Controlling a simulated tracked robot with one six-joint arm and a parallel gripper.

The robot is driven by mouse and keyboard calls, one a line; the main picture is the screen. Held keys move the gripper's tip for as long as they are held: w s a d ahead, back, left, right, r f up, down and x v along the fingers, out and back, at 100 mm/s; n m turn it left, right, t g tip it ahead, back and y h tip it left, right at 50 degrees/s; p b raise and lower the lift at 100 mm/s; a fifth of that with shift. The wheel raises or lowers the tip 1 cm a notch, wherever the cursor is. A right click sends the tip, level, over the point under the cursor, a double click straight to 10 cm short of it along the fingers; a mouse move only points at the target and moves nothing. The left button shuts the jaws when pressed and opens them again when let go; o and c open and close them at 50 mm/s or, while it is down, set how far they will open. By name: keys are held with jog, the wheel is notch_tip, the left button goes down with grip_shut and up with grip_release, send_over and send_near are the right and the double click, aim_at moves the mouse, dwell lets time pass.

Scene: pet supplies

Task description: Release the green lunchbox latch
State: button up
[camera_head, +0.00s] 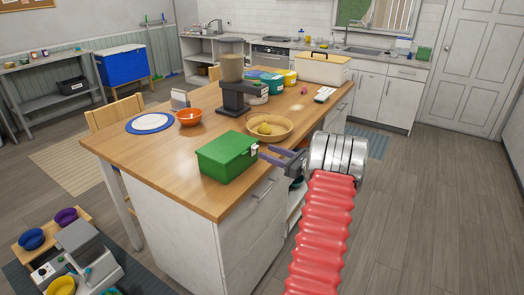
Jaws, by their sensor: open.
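The green lunchbox (228,157) sits on the wooden island top near its front right edge, with its lid down. A small pale latch (254,149) shows at its right end. My gripper (267,152) comes in from the right, with its purple-grey fingers pointing left at the latch. The fingers are open, and the tips are close to the latch. I cannot tell whether they touch it. Nothing shows held between them. My red, ribbed arm fills the lower right.
A wooden bowl with yellow fruit (270,124) stands just behind my gripper. A dark coffee machine (235,95), an orange bowl (189,117) and a blue-rimmed plate (150,123) are farther back on the island (190,190). The floor (420,220) to the right is clear.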

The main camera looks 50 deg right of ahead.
jog(key=shift+w+a, duration=0.1)
jog(key=shift+w, duration=2)
jog(key=c, duration=1.1)
